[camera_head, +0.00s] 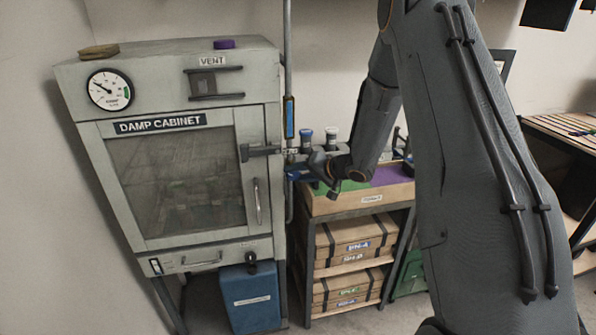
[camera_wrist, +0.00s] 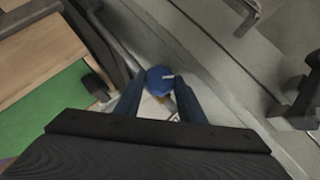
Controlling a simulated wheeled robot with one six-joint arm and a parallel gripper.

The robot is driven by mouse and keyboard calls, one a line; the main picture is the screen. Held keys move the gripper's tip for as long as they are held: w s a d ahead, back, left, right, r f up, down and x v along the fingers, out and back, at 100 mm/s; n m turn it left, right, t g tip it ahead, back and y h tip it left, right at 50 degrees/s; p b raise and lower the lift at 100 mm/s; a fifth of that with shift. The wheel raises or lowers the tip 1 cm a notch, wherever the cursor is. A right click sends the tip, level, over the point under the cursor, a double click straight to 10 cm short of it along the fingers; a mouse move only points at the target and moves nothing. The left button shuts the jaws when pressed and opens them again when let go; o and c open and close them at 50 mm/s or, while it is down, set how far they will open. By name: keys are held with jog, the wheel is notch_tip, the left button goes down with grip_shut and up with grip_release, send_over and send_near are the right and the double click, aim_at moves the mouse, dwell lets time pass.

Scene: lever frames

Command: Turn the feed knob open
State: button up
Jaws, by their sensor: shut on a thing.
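The feed knob is a round blue knob (camera_wrist: 158,77) with a pale pointer mark, seen in the wrist view beside the cabinet's side wall. My gripper (camera_wrist: 160,90) has its two dark blue fingers on either side of the knob and is shut on it. In the head view my gripper (camera_head: 292,173) reaches the right side of the damp cabinet (camera_head: 268,75), at the vertical pipe (camera_head: 287,40). The knob itself is hidden there behind the fingers, and its exact angle is hard to read.
A door latch (camera_head: 260,151) and a door handle (camera_head: 257,200) stick out near my gripper. To the right, a bench (camera_head: 322,207) carries bottles and green and purple mats, with boxes (camera_head: 352,235) on its shelves. A blue container (camera_head: 250,300) stands below the cabinet.

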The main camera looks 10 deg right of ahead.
jog(key=shift+h, duration=0.3)
dwell(0.4)
jog(key=o, duration=1.1)
jog(key=shift+c, duration=0.2)
jog(key=shift+r, duration=0.1)
jog(key=shift+a, duration=0.1)
